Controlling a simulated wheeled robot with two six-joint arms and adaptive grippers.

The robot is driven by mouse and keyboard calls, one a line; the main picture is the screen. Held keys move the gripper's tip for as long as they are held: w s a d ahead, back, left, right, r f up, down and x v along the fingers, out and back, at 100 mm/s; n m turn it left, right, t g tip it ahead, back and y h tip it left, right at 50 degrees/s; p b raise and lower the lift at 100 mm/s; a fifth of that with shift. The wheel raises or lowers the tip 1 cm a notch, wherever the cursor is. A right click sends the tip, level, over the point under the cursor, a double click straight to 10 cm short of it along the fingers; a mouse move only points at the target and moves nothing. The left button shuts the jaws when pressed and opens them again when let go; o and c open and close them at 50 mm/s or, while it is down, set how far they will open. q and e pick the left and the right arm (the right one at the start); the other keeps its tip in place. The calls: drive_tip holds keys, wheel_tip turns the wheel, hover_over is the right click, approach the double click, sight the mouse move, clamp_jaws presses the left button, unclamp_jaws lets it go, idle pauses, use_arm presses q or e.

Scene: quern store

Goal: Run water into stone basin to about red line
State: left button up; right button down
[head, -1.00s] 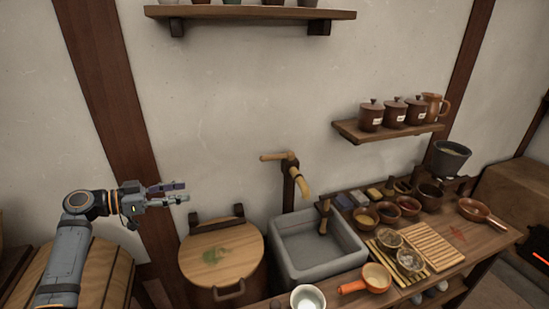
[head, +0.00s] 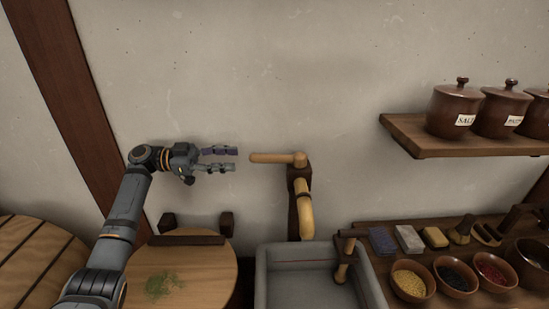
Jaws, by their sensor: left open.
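The wooden tap stands against the wall, with its lever handle (head: 277,158) pointing left and its curved spout (head: 304,209) hanging over the stone basin (head: 262,277). The grey basin shows only its back part, with a faint red line (head: 305,262) on its inner back wall. No stream of water shows at the spout. My left gripper (head: 236,159) is open and empty, just left of the lever's free end, at about its height in the picture. The basin's front and most of its floor are out of frame. My right gripper is out of view.
Bowls of grain and spice, such as a yellow one (head: 409,280), fill the right counter. A shelf (head: 440,140) holds lidded jars.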

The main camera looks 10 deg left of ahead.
sight(265, 158)
use_arm(q)
drive_tip(key=d+p, duration=0.1)
drive_tip(key=d, duration=0.2)
drive_tip(key=w+d+p, duration=0.1)
drive_tip(key=d, duration=0.2)
drive_tip(key=d+p, duration=0.1)
drive_tip(key=d, duration=0.2)
drive_tip(key=shift+w+d+r, duration=0.1)
drive_tip(key=shift+w+d, duration=0.25)
drive_tip(key=shift+d, duration=0.05)
drive_tip(key=shift+w+d, duration=0.1)
drive_tip(key=shift+d, duration=0.05)
drive_tip(key=shift+c, duration=0.5)
drive_tip(key=c, duration=0.7)
clamp_jaws()
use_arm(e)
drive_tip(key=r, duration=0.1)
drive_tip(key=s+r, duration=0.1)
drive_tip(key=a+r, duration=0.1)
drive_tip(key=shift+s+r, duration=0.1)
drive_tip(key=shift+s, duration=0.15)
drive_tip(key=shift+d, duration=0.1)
